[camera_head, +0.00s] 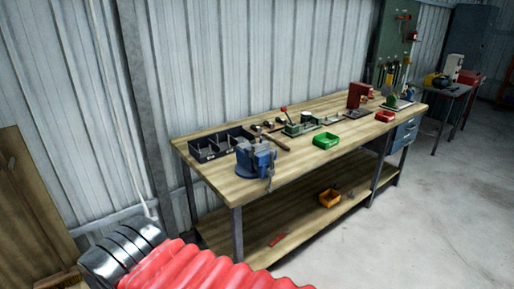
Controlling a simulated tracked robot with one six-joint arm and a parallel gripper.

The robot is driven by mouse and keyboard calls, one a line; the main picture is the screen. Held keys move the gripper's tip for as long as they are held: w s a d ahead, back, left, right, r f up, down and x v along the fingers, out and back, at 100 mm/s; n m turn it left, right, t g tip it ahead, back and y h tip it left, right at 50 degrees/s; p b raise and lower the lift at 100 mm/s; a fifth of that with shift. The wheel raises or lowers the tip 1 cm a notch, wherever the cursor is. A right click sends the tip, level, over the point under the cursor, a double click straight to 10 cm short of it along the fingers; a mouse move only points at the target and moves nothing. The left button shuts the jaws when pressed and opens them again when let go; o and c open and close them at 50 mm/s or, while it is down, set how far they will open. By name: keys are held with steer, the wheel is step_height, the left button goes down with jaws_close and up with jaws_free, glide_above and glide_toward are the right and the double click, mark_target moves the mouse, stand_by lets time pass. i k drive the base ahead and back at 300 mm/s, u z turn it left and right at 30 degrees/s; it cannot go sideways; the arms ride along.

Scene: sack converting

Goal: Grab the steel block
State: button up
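I cannot pick out the steel block for sure. Several small metal pieces lie on the wooden workbench (215,172), too small to tell apart. A blue vise (256,160) stands at the bench's near end. Behind it is a black divided tray (212,149). A hammer-like tool (281,143) lies to the right of the tray, near a green device (301,128). My gripper does not show in this view.
A green bin (325,141) and a red bin (385,117) sit along the bench's front edge. A red machine (356,95) stands towards the far end. The concrete floor (430,220) at right is clear.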

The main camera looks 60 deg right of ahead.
mark_target(257, 147)
steer(key=z, duration=0.35)
steer(key=i, duration=0.6)
steer(key=z, duration=0.8)
steer(key=i, duration=0.45)
steer(key=z, duration=0.3)
